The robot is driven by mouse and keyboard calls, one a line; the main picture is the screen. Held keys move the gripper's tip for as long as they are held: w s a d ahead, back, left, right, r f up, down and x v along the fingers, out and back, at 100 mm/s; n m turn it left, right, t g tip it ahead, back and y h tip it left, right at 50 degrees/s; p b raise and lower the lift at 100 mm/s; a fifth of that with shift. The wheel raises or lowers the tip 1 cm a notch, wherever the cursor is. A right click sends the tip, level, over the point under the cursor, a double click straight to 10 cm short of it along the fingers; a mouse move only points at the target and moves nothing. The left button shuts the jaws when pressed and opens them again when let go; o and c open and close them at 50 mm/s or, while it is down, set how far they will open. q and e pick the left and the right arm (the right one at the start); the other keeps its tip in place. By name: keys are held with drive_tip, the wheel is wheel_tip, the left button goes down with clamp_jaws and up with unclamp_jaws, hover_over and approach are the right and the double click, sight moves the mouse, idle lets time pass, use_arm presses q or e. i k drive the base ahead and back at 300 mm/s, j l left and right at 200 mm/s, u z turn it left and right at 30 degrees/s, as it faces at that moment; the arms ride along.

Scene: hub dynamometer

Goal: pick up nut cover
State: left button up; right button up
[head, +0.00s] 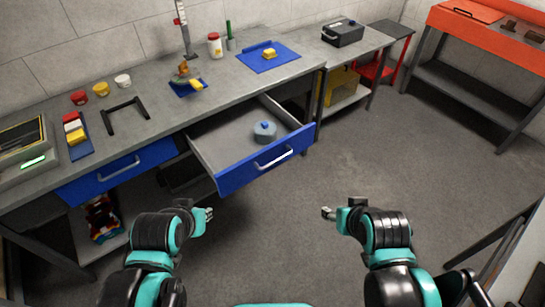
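A round grey-blue piece with a small blue knob on top (264,132) sits inside the open drawer (226,143), towards its right side. It may be the nut cover, but the view is too small to be sure. My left gripper (209,214) is over the floor, in front of and below the drawer's blue front. My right gripper (327,213) is over the floor to the right of the drawer. Both grippers are apart from the piece and nothing shows in them. Their finger gaps are too small to read.
The grey workbench (150,88) holds a blue mat with a yellow piece (269,57), several small jars (101,89), a black handle-shaped frame (124,115) and a scale-like device (22,150). The blue drawer front (266,161) juts over open floor. An orange bench (480,28) stands at right.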

sight(265, 131)
drive_tip(key=i+j+z, duration=0.25)
drive_tip(key=i, duration=0.25)
drive_tip(key=i+j+z, duration=0.1)
drive_tip(key=i+z, duration=0.2)
drive_tip(key=i, duration=0.15)
